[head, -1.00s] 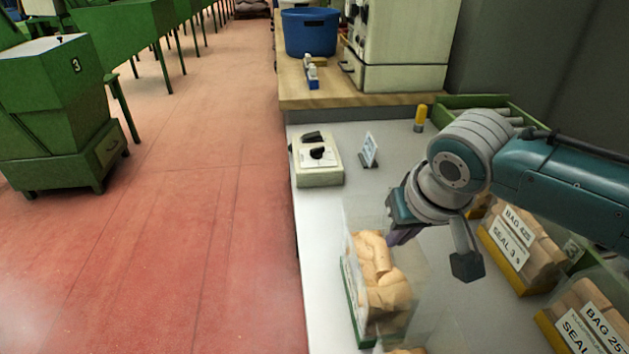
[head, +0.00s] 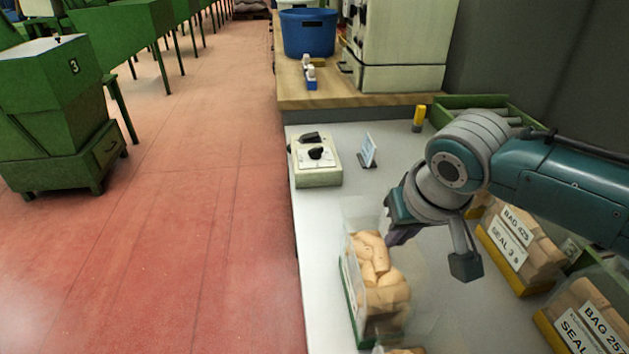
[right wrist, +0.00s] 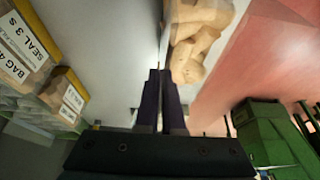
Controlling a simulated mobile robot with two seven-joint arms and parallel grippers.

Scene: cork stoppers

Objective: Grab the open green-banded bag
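The open green-banded bag (head: 378,290) stands on the bench, a clear bag filled with tan corks with a green band low on its side. Its clear upper film rises above the corks. My right gripper (head: 394,238) is at the bag's upper right edge, above the corks. In the right wrist view my right gripper (right wrist: 165,75) has its dark fingers nearly together, with the thin film between them, and the corks of the bag (right wrist: 195,45) show just beyond. The fingertips are partly hidden in the head view. My left gripper is out of view.
Yellow-banded bags with labels, one reading "BAG 423 SEAL 3 s" (head: 515,248), stand at the right. A sealer-like box (head: 317,165) and a small sign (head: 368,150) stand farther back. Part of another cork bag shows at the bottom edge. The bench's left edge borders the red floor.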

